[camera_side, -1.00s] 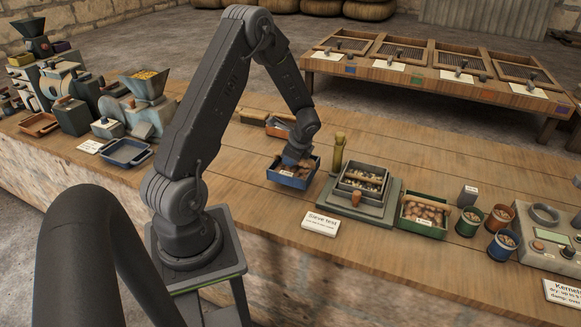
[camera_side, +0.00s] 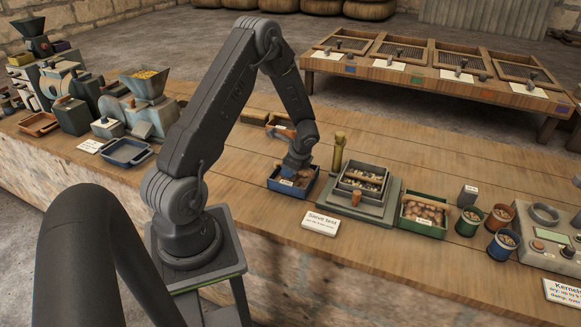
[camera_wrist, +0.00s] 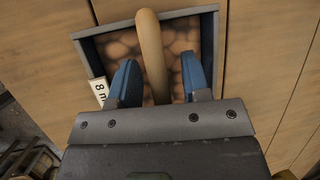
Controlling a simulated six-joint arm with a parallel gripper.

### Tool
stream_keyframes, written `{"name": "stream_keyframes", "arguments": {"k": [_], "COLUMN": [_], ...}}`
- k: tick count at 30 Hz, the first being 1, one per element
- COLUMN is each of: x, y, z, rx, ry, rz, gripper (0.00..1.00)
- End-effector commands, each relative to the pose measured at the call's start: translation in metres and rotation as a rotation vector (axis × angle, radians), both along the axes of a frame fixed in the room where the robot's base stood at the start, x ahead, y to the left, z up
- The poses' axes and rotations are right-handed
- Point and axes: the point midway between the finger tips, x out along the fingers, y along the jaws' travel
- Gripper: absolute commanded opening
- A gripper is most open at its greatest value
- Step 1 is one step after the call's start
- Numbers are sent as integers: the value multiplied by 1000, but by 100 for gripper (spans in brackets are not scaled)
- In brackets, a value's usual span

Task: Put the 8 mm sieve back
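The blue-walled sieve (camera_side: 272,186) holds brown rounded pieces and sits on the table left of the sieve test stand (camera_side: 352,212). In the wrist view, the sieve (camera_wrist: 209,45) has a white tag, partly cut off, reading "8 m". A wooden handle bar (camera_wrist: 150,45) crosses over it. My gripper (camera_wrist: 157,80) is over the sieve, its two blue fingers on either side of the bar. A gap shows on the bar's right; the left finger is very close to it. In the side view my gripper (camera_side: 293,163) hides part of the sieve.
The stand carries a stacked sieve (camera_side: 361,180) with a wooden bar, beside a brass-coloured cylinder (camera_side: 338,152). A green tray (camera_side: 422,220) of brown pieces is further right, with several small cups. A "Sieve test" card (camera_side: 320,222) lies in front. Another tray (camera_side: 254,117) is behind.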

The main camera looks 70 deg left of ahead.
Motion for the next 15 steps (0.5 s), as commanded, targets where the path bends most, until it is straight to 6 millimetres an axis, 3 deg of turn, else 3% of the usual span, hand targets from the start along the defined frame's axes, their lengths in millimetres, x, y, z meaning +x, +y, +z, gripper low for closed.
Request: {"name": "stream_keyframes", "arguments": {"k": [8,15], "x": [1,7], "y": [-1,-17], "z": [6,44], "rx": [1,4], "ry": [-1,-5], "rz": [0,-2], "gripper": [43,43]}}
